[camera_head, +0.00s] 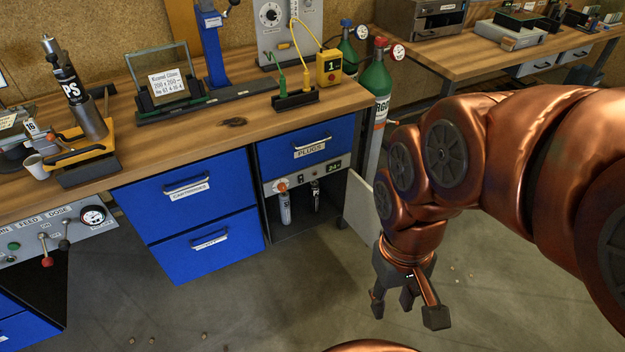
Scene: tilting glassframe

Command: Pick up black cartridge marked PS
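The black cartridge marked PS (70,84) is at the upper left on the wooden bench. White letters PS show on its side, and a metal fitting tops it. It leans slightly and its lower end meets a grey metal cylinder (90,121) by a yellow holder (94,141); whether it sits inside the cylinder is hard to tell. My gripper (407,309) hangs over the floor at the lower right, far from the cartridge. Its dark fingers point down, spread apart, with nothing visible between them.
Blue drawers (190,205) are below. A green gas cylinder (376,80) stands at the bench's right end. Open floor lies in front.

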